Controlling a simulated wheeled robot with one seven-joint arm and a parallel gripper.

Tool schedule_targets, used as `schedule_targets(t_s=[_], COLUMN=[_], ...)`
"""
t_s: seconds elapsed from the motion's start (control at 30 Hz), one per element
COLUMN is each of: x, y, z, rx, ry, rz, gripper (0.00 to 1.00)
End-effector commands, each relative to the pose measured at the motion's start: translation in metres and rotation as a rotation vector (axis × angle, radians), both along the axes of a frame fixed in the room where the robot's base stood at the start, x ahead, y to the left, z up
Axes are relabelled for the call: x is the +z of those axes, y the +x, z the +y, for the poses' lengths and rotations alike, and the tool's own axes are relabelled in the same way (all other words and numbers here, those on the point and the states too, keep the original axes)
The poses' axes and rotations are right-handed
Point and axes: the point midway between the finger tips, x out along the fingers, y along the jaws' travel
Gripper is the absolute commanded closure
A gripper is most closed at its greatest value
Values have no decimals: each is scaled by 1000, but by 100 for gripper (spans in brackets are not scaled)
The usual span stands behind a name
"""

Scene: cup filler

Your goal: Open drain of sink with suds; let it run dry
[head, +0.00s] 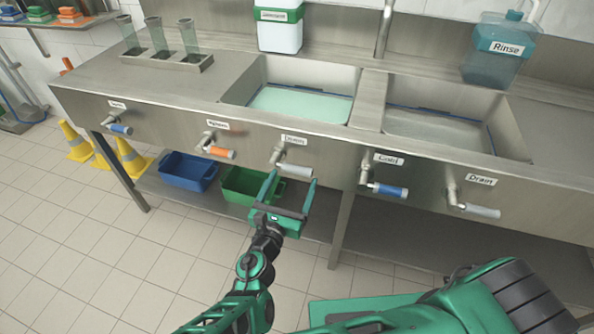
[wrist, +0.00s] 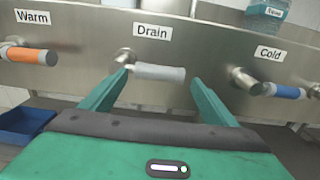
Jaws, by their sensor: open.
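The left sink (head: 300,116) holds pale green, sudsy-looking liquid. The right sink (head: 435,133) holds clearer, greyish liquid. Below the left sink is a "Drain" valve with a grey handle (head: 294,170) pointing right, roughly level. The same handle (wrist: 159,72) is at the centre of the wrist view, under its Drain label (wrist: 153,32). My gripper (head: 293,180) is open just in front of and below this handle. In the wrist view its two fingers (wrist: 160,78) reach toward the handle, one near each end. I cannot tell whether they touch it. A second "Drain" handle (head: 481,211) sits under the right sink.
An orange Warm handle (head: 222,153) is left of the drain valve, and a blue Cold handle (head: 391,191) is right. Blue (head: 188,171) and green (head: 246,186) bins stand on the lower shelf. Yellow cones (head: 131,158) stand at the left.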

Motion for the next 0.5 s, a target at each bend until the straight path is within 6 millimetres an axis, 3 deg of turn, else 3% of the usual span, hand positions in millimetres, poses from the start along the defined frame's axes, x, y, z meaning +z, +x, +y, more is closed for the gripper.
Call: schedule_targets(t_s=[0.2,0.5], x=[0,-1], y=[32,48], z=[-12,-17], rx=[-2,-1], ry=[1,2], rz=[0,2], gripper=[19,19])
